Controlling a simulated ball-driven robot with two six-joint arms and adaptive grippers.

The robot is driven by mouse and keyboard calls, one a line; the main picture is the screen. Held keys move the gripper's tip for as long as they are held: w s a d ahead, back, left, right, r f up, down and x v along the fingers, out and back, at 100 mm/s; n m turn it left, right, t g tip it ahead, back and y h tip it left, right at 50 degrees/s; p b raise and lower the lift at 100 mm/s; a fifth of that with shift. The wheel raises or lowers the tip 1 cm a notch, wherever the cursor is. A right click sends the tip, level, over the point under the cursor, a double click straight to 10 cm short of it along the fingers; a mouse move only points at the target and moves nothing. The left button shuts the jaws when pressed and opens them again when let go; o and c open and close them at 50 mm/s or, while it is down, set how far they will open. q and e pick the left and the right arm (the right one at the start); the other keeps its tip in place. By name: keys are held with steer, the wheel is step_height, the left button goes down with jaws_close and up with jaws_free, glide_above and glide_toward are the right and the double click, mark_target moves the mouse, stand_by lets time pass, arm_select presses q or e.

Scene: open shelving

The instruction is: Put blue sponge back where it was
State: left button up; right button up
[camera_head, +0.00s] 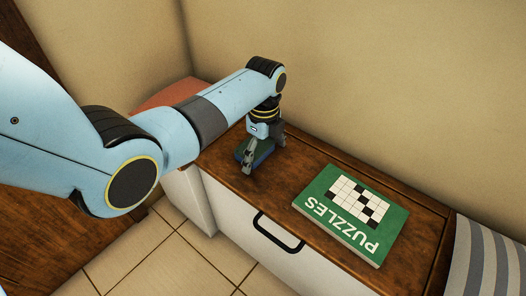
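The blue sponge (265,150), dark blue with a greenish edge, is at the left part of the brown wooden cabinet top (293,157). My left gripper (263,146) points down over it, with one finger in front of the sponge and the other at its far right side. The fingers are apart with the sponge between them, partly hidden by the gripper. I cannot tell whether they press on it, or whether it rests on the wood or is slightly above it. My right gripper is not in view.
A green PUZZLES book (352,211) lies on the cabinet top to the right. A black handle (279,233) sticks out from the white front. A striped grey cloth item (483,258) is at the lower right, and a reddish surface (172,95) is behind my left arm. Walls stand behind.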

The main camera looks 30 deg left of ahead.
mark_target(263, 150)
arm_select(q)
steer(key=shift+r, duration=0.3)
step_height(263, 150, up, 12)
steer(key=p, duration=0.5)
steer(key=shift+w+f+p, duration=0.15)
steer(key=shift+f+p, duration=0.05)
steer(key=shift+p, duration=0.2)
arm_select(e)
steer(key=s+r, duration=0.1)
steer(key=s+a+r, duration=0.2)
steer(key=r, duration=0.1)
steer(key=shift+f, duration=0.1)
